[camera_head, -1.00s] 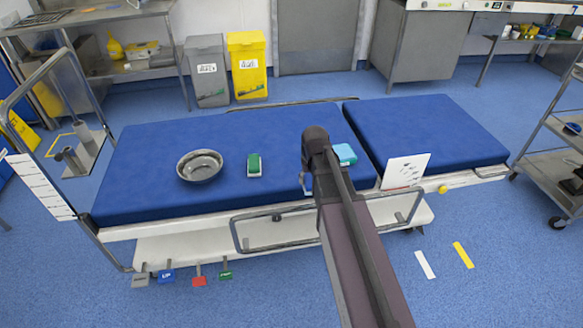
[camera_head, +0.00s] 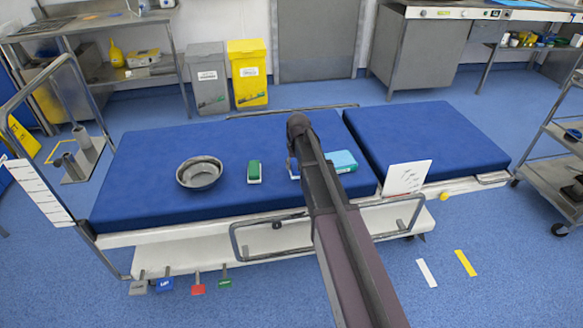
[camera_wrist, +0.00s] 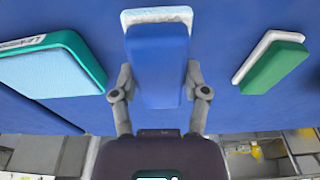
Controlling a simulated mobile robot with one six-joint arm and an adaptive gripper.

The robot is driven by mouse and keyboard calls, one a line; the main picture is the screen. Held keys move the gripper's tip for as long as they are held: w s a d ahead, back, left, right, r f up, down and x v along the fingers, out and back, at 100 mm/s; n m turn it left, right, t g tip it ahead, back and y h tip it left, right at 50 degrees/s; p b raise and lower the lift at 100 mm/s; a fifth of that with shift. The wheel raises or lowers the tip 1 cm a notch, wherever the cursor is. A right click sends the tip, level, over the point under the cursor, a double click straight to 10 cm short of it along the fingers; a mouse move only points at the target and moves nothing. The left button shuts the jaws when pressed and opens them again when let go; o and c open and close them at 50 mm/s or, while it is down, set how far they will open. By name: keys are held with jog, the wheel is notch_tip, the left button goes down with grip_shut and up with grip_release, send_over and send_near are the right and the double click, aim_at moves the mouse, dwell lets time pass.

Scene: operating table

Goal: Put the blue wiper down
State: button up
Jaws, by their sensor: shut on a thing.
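The blue wiper (camera_wrist: 158,65), a blue block on a whitish base, sits between the two fingers of my gripper (camera_wrist: 160,88) in the wrist view. The fingers are shut on its sides. In the head view my arm hides most of the gripper and wiper; a small blue and whitish part of the wiper (camera_head: 293,169) shows left of the arm. It is over the blue mattress (camera_head: 130,180), close to it; I cannot tell whether it touches.
A green wiper (camera_head: 254,171) lies left of the arm, beside a metal bowl (camera_head: 200,172). A teal-edged pack with a light blue top (camera_head: 343,161) lies just right of the arm. A white card (camera_head: 406,177) stands near the front edge. The mattress's left part is clear.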

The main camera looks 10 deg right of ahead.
aim_at(292, 165)
jog(key=shift+w+a+f, duration=0.1)
jog(key=shift+w+a, duration=0.1)
jog(key=shift+w, duration=0.75)
jog(key=shift+w+a+f, duration=0.1)
jog(key=shift+w+a, duration=0.05)
jog(key=shift+w, duration=0.8)
jog(key=shift+f, duration=0.1)
jog(key=shift+f+b, duration=1.65)
jog(key=shift+b, duration=0.25)
jog(key=shift+f, duration=0.1)
jog(key=o, duration=1)
jog(key=r+p, duration=0.4)
jog(key=s+r+p, duration=0.1)
jog(key=r+p, duration=0.3)
jog(key=s+r+p, duration=0.1)
jog(key=r+p, duration=0.3)
jog(key=shift+r, duration=0.1)
